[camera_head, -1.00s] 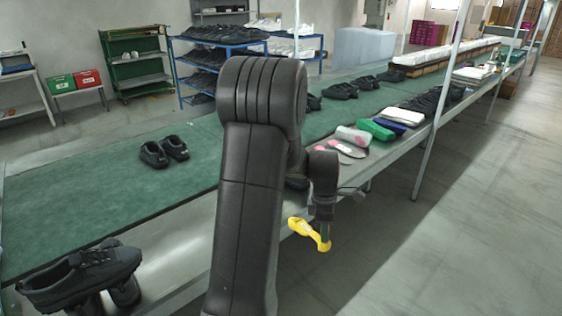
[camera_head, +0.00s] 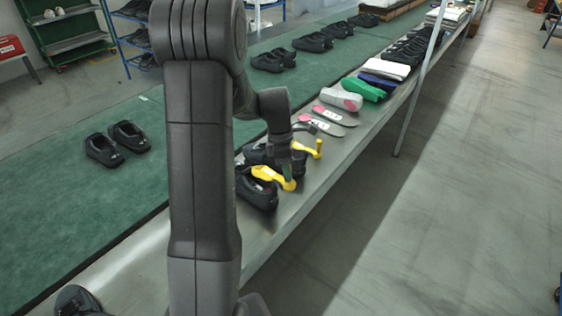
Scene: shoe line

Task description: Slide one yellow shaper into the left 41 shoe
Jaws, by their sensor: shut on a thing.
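A pair of black shoes stands on the metal ledge beside my arm: a nearer shoe (camera_head: 258,195) and one behind it (camera_head: 257,153). I cannot read a size or tell which is the left 41. My gripper (camera_head: 288,172) is shut on a yellow shaper (camera_head: 268,175), held over the opening of the nearer shoe. Whether the shaper touches or enters that shoe is unclear. A second yellow shaper (camera_head: 312,150) shows just behind my gripper, by the farther shoe. My wrist hides part of both shoes.
Insoles (camera_head: 333,115), a grey-and-pink item (camera_head: 340,99), a green item (camera_head: 363,89) and a white stack (camera_head: 385,67) lie farther along the ledge. More black shoes (camera_head: 117,144) stand on the green belt (camera_head: 60,205). A post (camera_head: 420,80) rises at the ledge's right edge.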

